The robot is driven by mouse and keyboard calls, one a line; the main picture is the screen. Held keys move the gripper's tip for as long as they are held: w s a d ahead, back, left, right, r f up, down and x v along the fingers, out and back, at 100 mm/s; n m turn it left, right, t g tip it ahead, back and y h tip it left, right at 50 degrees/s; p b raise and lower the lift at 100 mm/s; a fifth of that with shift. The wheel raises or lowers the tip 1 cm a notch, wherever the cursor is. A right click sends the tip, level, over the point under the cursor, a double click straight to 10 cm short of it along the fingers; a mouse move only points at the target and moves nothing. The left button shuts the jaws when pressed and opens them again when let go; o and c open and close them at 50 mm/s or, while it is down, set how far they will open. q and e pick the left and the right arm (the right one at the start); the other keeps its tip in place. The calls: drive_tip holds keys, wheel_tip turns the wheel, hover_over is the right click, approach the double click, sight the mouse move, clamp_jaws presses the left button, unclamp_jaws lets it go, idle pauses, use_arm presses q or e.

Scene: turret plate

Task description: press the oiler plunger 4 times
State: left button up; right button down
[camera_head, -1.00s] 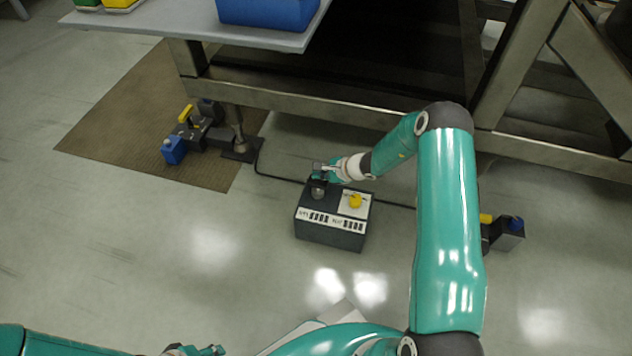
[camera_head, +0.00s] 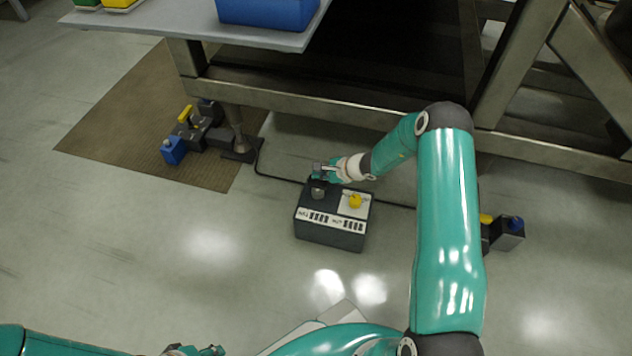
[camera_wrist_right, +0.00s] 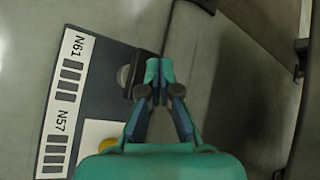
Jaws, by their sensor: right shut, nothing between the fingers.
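A dark box (camera_head: 330,235) with a white label strip stands on the floor. On its top are a grey rounded knob (camera_head: 318,192) at the left and a yellow knob (camera_head: 355,201) on a white patch. I cannot tell for sure which is the oiler plunger. My right gripper (camera_head: 322,171) is shut and empty at the box's back left corner, close to the grey knob. In the wrist view the shut fingertips (camera_wrist_right: 158,72) are beside the grey knob (camera_wrist_right: 124,76); contact is unclear. My left gripper (camera_head: 195,350) is partly cut off at the bottom edge.
A metal frame (camera_head: 330,112) with a grey shelf (camera_head: 190,27) stands behind the box. A black cable (camera_head: 275,176) runs along the floor behind it. Floor in front is clear.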

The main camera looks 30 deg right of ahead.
drive_tip(key=shift+f+b, duration=0.35)
drive_tip(key=shift+b, duration=0.1)
drive_tip(key=shift+f+b, duration=1.3)
drive_tip(key=shift+b, duration=0.4)
idle(1.4)
drive_tip(key=shift+r, duration=0.1)
drive_tip(key=shift+r+p, duration=0.7)
drive_tip(key=shift+r, duration=0.95)
drive_tip(key=shift+r+p, duration=1.45)
drive_tip(key=shift+r, duration=1.1)
drive_tip(key=shift+f, duration=0.1)
